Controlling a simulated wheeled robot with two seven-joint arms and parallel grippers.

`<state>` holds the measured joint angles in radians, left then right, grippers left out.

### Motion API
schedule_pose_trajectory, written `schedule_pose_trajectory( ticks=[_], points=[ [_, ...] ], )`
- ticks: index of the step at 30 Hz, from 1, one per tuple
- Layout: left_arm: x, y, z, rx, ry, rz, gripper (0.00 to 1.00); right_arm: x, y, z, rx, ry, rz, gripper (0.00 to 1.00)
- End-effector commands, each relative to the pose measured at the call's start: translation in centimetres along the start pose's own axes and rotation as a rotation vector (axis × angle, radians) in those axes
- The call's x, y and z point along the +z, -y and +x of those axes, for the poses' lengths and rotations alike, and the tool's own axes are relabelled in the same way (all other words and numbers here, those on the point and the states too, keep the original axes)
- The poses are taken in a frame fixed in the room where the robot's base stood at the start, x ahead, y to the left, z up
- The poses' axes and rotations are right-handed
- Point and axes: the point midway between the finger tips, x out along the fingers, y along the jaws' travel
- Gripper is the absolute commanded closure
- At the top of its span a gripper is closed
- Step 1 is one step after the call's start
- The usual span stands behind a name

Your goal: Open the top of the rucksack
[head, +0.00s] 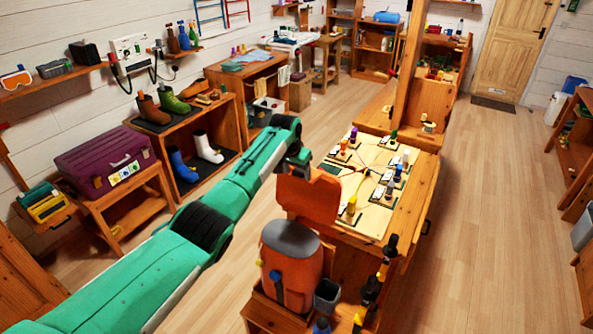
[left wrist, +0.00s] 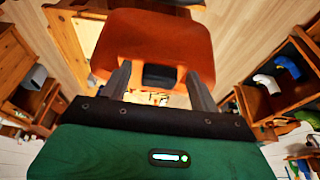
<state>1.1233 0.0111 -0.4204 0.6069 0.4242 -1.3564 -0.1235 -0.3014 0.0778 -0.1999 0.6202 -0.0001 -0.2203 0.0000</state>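The rucksack (head: 290,262) is orange with a grey rounded top and stands at the lower middle of the head view. Its orange flap (head: 308,202) stands raised behind the grey top, and it fills the upper middle of the left wrist view (left wrist: 160,45). A dark tab (left wrist: 160,77) shows on the flap's near edge. My left gripper (head: 297,158) is at the flap's upper edge. In the left wrist view its two fingers (left wrist: 159,80) are apart, one on each side of the tab, with gaps showing. My right gripper is not in view.
A wooden workbench (head: 408,222) with a board of small coloured items stands right behind the rucksack. A dark grey cup (head: 327,296) and dark upright items (head: 370,290) are close on its right. A purple case (head: 105,165) stands at left. The floor at right is clear.

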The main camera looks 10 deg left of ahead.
Motion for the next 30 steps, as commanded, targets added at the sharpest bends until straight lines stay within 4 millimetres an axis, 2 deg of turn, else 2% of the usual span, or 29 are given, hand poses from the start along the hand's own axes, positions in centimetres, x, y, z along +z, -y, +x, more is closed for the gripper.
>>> schedule_pose_trajectory(
  ticks=[5,11,24,30],
  points=[
    [0.0,0.0,-0.3,0.000,-0.001,0.000,0.38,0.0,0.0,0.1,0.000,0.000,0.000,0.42],
    [0.0,0.1,-2.4,-0.001,-0.002,0.001,0.38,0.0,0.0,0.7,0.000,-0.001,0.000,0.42],
    [0.0,0.0,-11.3,-0.001,-0.004,0.001,0.38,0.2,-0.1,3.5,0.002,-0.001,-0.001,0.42],
    [0.0,0.0,-13.4,-0.001,-0.001,0.001,0.38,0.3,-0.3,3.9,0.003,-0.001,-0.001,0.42]
  ],
)
